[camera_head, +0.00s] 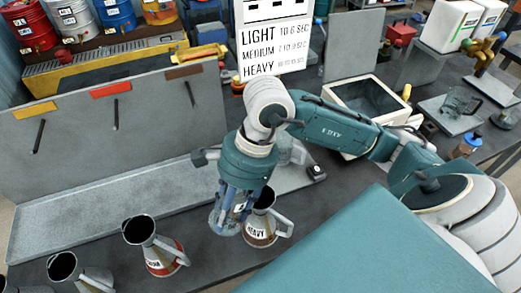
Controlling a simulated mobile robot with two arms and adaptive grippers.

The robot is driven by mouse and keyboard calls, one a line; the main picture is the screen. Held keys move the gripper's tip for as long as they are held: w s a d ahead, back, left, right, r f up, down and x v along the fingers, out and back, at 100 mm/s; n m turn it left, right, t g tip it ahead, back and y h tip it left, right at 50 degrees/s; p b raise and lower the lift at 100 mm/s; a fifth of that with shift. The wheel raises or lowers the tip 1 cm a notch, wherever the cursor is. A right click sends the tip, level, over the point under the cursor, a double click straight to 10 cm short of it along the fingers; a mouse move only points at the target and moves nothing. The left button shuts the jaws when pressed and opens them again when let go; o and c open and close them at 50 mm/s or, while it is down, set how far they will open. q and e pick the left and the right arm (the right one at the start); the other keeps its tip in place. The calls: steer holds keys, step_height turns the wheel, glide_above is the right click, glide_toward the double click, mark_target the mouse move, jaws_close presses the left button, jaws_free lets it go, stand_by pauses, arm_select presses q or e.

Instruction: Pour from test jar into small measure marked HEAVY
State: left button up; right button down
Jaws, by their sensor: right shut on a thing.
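My right gripper (238,203) comes down from above at the front middle and is shut on the test jar (223,222), a see-through grey-blue vessel partly hidden by the fingers. The small measure marked HEAVY (260,233) stands upright on the dark bench, just right of the jar, with its handle to the right. The gripper overlaps the measure's left side and part of its mouth. I cannot tell whether jar and measure touch, how far the jar tilts, or whether any liquid runs. My left gripper is not in view.
Two more measures, one with a red label (163,262) and one at the front left (77,272), stand left of the jar. A grey panel (120,130) stands behind. A glass jug (458,104) sits on a grey plate at the right.

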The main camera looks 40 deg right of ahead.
step_height(320, 180, down, 6)
steer(key=a+h+b, duration=0.2)
steer(key=h+b, duration=0.1)
steer(key=h, duration=0.1)
